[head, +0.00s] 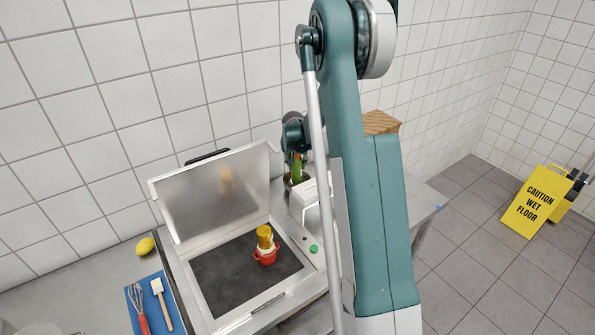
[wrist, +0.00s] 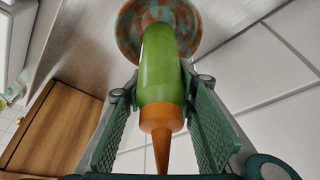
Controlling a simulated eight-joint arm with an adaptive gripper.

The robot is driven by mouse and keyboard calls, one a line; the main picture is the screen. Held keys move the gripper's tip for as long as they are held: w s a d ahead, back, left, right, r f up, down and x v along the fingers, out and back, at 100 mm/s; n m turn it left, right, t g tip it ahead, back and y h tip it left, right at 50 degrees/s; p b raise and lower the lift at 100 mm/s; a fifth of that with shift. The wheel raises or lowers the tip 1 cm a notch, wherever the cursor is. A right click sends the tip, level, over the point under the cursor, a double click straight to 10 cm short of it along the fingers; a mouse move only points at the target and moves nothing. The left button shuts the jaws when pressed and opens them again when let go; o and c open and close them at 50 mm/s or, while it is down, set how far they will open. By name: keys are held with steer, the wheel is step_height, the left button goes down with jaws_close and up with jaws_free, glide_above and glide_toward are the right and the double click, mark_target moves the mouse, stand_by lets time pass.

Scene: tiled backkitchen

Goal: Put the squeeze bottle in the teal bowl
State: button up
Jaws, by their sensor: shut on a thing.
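The squeeze bottle (wrist: 160,70) is green with an orange nozzle. In the wrist view it stands between the two fingers of my gripper (wrist: 160,88), which is shut on it. The teal bowl (wrist: 131,32), mottled teal and brown, is behind the bottle's base at the top of the wrist view. In the head view the green bottle (head: 296,167) hangs below my gripper (head: 294,152), and its lower end overlaps the bowl (head: 289,181). I cannot tell whether its base touches the bowl's inside. My arm and a white box hide part of the bowl.
A white box (head: 312,193) stands close right of the bowl. An open griddle (head: 225,278) with raised lid (head: 205,195) holds a red pot (head: 264,257) and yellow item (head: 264,235). A wooden block (head: 381,122) is behind my arm. A lemon (head: 145,246) lies left.

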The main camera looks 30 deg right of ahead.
mark_target(296, 157)
steer(key=shift+f, duration=0.1)
steer(key=shift+f, duration=1.75)
steer(key=shift+f, duration=0.1)
steer(key=o, duration=1)
steer(key=shift+v, duration=6.1)
